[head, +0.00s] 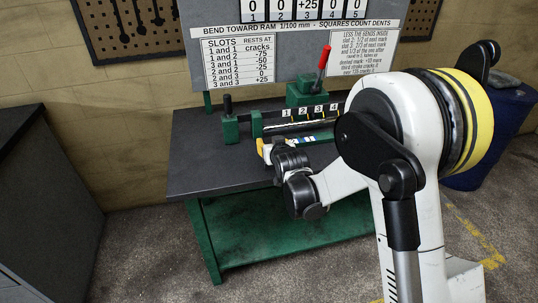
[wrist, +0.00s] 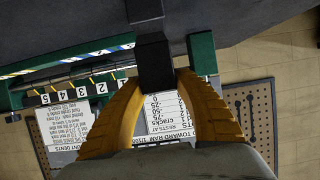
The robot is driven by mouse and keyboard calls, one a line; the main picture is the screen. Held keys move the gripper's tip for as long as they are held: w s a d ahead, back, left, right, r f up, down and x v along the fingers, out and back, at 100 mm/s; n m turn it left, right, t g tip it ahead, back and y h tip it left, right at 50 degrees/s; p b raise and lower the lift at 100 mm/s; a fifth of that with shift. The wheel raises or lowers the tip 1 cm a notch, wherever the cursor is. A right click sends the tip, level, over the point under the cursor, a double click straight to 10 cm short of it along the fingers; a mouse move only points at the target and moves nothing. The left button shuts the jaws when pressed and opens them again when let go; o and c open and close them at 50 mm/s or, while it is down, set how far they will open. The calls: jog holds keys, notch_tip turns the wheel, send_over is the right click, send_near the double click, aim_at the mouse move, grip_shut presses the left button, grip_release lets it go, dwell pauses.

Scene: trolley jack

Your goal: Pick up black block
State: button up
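The black block (wrist: 155,62) stands out in the wrist view as a dark upright rectangle. My gripper's two yellow fingers (wrist: 159,76) come together at its sides. Their tips appear to touch it left and right, and its far end reaches past them. Whether it is clear of what lies under it cannot be told. In the head view, my gripper (head: 262,147) is low over the bench top, in front of the green fixture. Only a bit of yellow finger shows there, and my arm hides the block.
The green fixture (head: 231,131) with numbered slots (head: 310,112) stands close behind my gripper. A red-handled lever (head: 322,62) rises behind it. The bench top (head: 200,165) is free at left. A sign board (head: 290,40) is at the back, a blue drum (head: 495,135) at right.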

grip_shut()
